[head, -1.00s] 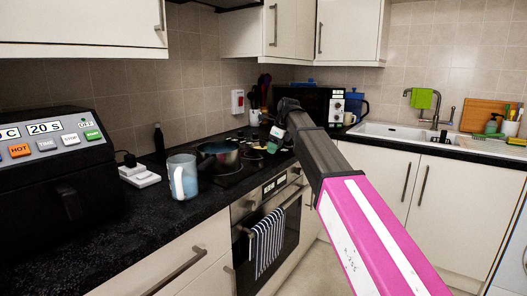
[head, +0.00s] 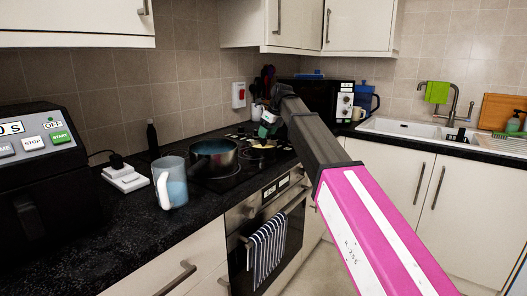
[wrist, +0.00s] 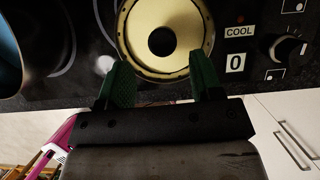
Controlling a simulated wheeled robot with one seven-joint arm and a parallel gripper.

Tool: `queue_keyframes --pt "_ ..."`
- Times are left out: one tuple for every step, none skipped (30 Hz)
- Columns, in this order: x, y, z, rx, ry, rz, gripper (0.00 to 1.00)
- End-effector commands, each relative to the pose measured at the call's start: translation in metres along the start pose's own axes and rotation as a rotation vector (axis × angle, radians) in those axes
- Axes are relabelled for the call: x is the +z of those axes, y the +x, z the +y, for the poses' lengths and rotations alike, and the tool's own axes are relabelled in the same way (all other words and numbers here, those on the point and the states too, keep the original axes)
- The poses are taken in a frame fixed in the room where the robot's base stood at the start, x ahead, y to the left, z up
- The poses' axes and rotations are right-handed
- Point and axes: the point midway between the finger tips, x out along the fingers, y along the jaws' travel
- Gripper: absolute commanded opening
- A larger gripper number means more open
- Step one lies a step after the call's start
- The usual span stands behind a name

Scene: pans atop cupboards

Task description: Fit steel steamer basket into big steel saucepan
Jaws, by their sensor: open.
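The big steel saucepan (head: 213,158) stands upright on the hob, with its dark outer wall and open top showing in the head view. A round, shallow, gold-toned metal piece with a dark round centre (wrist: 132,38), probably the steamer basket, lies on the hob's right part in the wrist view; it shows small in the head view (head: 262,150). My gripper (wrist: 160,78) is open, its two green fingers spread at the near edge of the round piece. Nothing is held between them. I cannot tell whether they touch its rim. In the head view my gripper (head: 266,124) is above that piece, right of the saucepan.
A black microwave (head: 325,102) is behind my arm. Hob knobs (wrist: 289,48) lie right of the fingers. A striped towel (head: 267,250) hangs on the oven door. The floor is partly visible at right.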

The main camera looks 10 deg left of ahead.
Motion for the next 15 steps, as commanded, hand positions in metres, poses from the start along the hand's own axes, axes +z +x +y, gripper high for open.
queue_keyframes --pt "0.0 0.006 0.0 0.001 0.0 0.001 0.59" --pt "0.0 0.008 0.0 0.001 0.0 0.001 0.59" --pt "0.0 0.009 0.0 0.0 0.0 0.001 0.59" --pt "0.0 0.011 0.0 0.0 0.0 0.001 0.59" --pt "0.0 0.012 -0.001 0.0 0.0 0.001 0.59" --pt "0.0 0.015 -0.001 0.0 0.0 0.0 0.59" --pt "0.0 0.017 -0.001 0.0 0.0 0.0 0.59" --pt "0.001 0.02 -0.002 0.0 0.0 0.0 0.59" --pt "0.001 0.025 -0.002 0.0 0.0 0.001 0.59" --pt "0.001 0.029 -0.003 0.0 0.0 0.001 0.59" --pt "0.001 0.034 -0.003 0.001 0.0 0.002 0.59" --pt "0.001 0.04 -0.004 0.001 0.0 0.002 0.59" --pt "0.001 0.044 -0.004 0.001 0.0 0.002 0.59" --pt "0.001 0.048 -0.004 0.0 0.0 0.001 0.59" --pt "0.001 0.053 -0.004 0.0 0.0 0.001 0.59"
